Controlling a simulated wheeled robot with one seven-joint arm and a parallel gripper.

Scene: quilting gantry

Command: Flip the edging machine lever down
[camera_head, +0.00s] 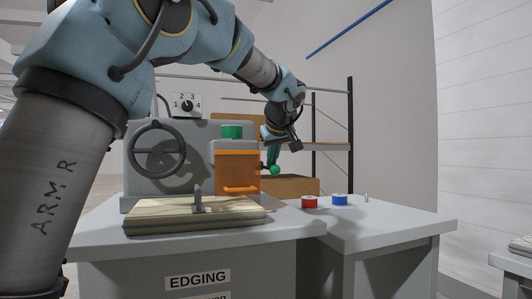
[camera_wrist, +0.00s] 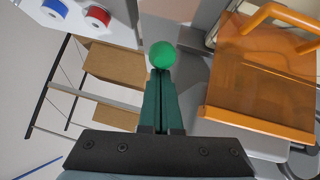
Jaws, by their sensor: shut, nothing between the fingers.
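The grey edging machine (camera_head: 203,128) stands on a table with an orange cover (camera_head: 237,168) on its front. A green ball knob (camera_head: 275,170) shows at the machine's right side, seemingly the lever's end; its shaft is barely visible. In the wrist view the green knob (camera_wrist: 162,54) sits just past my fingertips, beside the orange cover (camera_wrist: 265,85). My gripper (camera_head: 273,163) points down above the knob in the head view. In the wrist view my gripper (camera_wrist: 161,72) has its green fingers together, empty. I cannot tell whether the tips touch the knob.
A handwheel (camera_head: 160,149) and a dial (camera_head: 187,104) are on the machine. Red (camera_head: 309,202) and blue (camera_head: 340,199) spools stand on the table at right. A shelf with boxes (camera_head: 290,186) is behind.

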